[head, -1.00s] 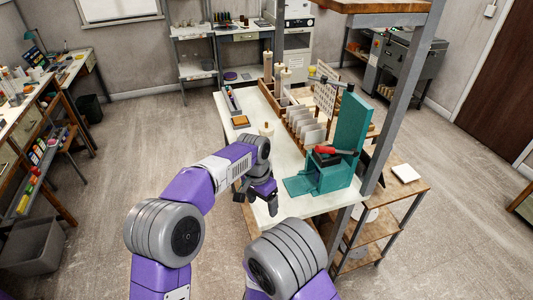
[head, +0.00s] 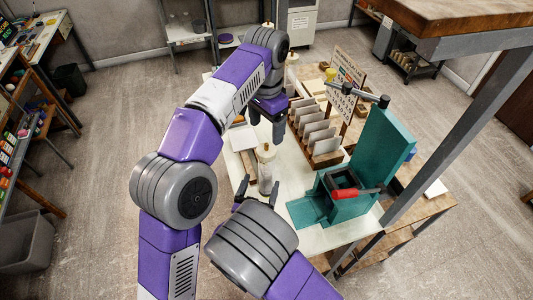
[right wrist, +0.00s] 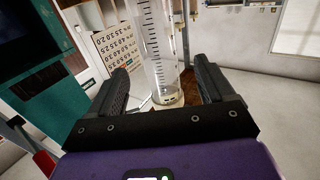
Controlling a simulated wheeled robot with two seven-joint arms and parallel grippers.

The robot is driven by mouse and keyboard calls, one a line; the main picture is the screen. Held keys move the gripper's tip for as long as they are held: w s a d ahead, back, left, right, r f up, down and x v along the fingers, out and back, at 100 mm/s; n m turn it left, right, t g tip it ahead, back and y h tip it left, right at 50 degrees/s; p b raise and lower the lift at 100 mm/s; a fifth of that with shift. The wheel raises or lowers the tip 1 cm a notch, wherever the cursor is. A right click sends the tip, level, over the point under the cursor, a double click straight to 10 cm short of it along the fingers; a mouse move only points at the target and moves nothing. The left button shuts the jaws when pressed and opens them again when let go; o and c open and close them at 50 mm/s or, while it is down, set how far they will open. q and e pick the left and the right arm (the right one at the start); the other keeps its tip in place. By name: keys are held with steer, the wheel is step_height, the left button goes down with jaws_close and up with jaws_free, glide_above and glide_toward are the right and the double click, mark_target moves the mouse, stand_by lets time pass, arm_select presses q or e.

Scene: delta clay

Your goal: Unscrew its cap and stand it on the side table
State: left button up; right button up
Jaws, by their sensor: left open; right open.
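A clear, tall container with graduation marks (right wrist: 160,50) rises upright between my right fingers in the right wrist view. In the head view it stands on the white worktable (head: 318,238) as a pale bottle (head: 266,172) with a tan top (head: 266,152). My right gripper (head: 257,190) is open, with its fingers either side of the bottle's lower part; I cannot tell whether they touch it. My left gripper (head: 266,128) is open and empty, pointing down above the table beyond the bottle. A wooden side table (head: 415,222) stands at the right, partly hidden by a post.
A rack of pale plates (head: 318,140) and a printed board (head: 344,85) stand behind. A grey post (head: 450,140) rises at the right. Open floor lies left.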

mark_target(264, 175)
arm_select(q)
steer(key=shift+r, duration=0.2)
arm_select(e)
steer(key=shift+w+r, duration=0.1)
steer(key=shift+w, duration=0.15)
arm_select(q)
steer(key=shift+s+r, duration=0.15)
steer(key=shift+s, duration=0.2)
arm_select(e)
steer(key=shift+w+d+r, duration=0.1)
steer(key=shift+d+r, duration=0.05)
arm_select(q)
steer(key=shift+s, duration=0.1)
arm_select(e)
steer(key=shift+x, duration=3.1)
